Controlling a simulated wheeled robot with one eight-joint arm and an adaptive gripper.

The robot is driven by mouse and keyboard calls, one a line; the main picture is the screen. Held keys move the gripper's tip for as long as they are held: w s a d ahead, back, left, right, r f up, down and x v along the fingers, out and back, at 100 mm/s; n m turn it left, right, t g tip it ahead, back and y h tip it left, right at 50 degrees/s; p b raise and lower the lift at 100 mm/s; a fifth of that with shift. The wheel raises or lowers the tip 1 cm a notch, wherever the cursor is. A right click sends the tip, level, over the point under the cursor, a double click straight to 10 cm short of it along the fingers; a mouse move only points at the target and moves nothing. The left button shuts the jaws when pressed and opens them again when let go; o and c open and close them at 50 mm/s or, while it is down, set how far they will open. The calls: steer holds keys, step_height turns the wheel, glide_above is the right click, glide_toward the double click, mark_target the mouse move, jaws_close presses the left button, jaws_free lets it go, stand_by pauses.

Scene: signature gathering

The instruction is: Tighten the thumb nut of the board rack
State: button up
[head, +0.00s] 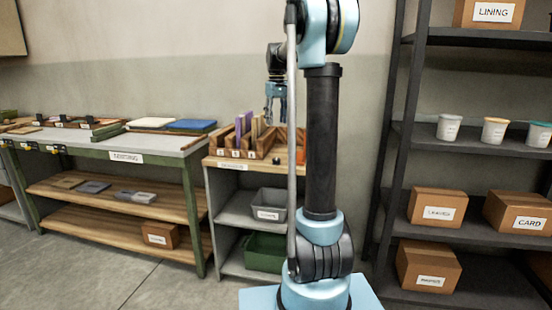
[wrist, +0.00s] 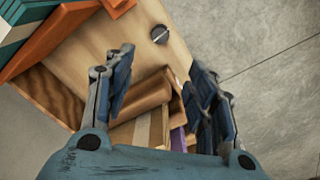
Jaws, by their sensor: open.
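The wooden board rack (head: 262,148) stands on a small cabinet and holds several upright boards, some purple and some tan. A small dark knob, which looks like the thumb nut (head: 276,161), sits low at the rack's front right. In the wrist view, the round dark nut with a pale line across it (wrist: 159,34) lies on a wooden surface, beyond the fingertips. My gripper (head: 275,118) hangs above the rack, pointing down. In the wrist view, my gripper (wrist: 161,62) is open and empty, with the rack's wooden parts (wrist: 150,93) seen between and below its fingers.
An orange piece with teal strips (wrist: 45,40) lies at the wrist view's upper left. A grey bin (head: 268,205) and a green bin (head: 264,252) sit on the cabinet's shelves. A workbench (head: 150,150) stands left; a dark shelf unit (head: 470,136) with boxes stands right.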

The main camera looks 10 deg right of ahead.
mark_target(276, 159)
step_height(276, 159, down, 17)
steer(key=shift+f, duration=0.15)
stand_by(0.5)
steer(key=shift+c, duration=0.5)
steer(key=c, duration=1)
